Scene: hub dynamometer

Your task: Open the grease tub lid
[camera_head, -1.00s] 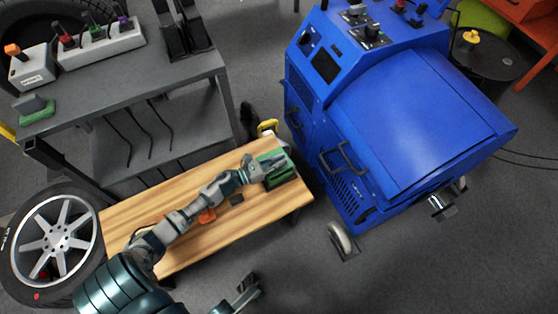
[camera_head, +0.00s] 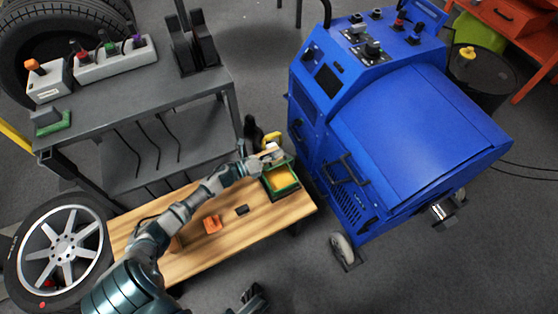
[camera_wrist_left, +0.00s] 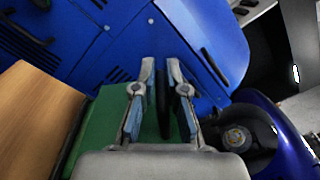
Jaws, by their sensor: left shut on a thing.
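The green grease tub (camera_head: 292,190) sits at the right end of the wooden bench, and its yellow grease shows inside. Its green lid (camera_wrist_left: 103,120) is raised, and in the head view it is seen nearly edge-on at the tub's far side. My left gripper (camera_head: 274,152) is above that far edge. In the left wrist view its two fingers (camera_wrist_left: 162,85) are shut around the lid's dark upright handle (camera_wrist_left: 162,100). My right gripper (camera_head: 253,299) is partly in view at the bottom edge, away from the bench; its jaw opening is unclear.
The blue dynamometer (camera_head: 420,130) stands close to the right of the bench (camera_head: 190,257). A grey cart (camera_head: 150,95) stands behind it and a wheel (camera_head: 58,250) at its left. An orange piece (camera_head: 212,224) and a small dark block (camera_head: 242,210) lie on the bench.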

